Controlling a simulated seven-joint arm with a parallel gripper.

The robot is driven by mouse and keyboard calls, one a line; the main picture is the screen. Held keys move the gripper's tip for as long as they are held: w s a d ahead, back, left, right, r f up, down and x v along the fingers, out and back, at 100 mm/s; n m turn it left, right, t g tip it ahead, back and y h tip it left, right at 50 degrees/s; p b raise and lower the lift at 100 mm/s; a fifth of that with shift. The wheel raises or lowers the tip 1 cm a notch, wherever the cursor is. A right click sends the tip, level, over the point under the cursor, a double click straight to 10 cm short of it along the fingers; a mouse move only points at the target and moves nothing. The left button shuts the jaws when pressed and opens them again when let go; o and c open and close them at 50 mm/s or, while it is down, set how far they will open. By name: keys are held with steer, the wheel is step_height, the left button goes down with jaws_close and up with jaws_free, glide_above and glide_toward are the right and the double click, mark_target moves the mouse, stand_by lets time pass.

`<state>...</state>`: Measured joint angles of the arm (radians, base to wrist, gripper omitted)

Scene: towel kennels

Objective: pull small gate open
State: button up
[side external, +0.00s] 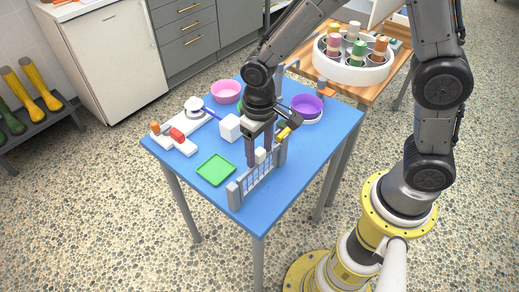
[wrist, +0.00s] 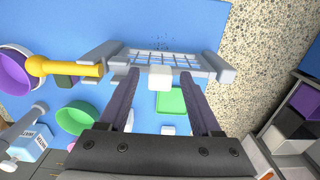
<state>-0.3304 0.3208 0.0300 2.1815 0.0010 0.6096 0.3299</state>
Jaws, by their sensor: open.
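The small gate (side external: 257,178) is a pale barred panel between grey posts on the blue table's front side. In the wrist view the gate (wrist: 150,58) lies across the top middle, its panel in line with the posts. A white block-like knob (wrist: 160,78) stands on its near side; it also shows in the side view (side external: 260,156). My gripper (side external: 259,160) is open and pointing down at the gate. In the wrist view its two fingertips (wrist: 159,74) are on either side of the knob, with visible space on both sides.
A green tray (side external: 215,169) lies left of the gate. A yellow-handled tool (wrist: 65,68) lies by one post. Pink (side external: 227,91) and purple (side external: 306,105) bowls, a white box (side external: 230,128) and a scale-like item (side external: 194,107) stand farther back on the blue table (side external: 205,205).

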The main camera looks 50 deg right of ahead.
steer(key=shift+f, duration=0.15)
jaws_close()
stand_by(0.4)
stand_by(1.0)
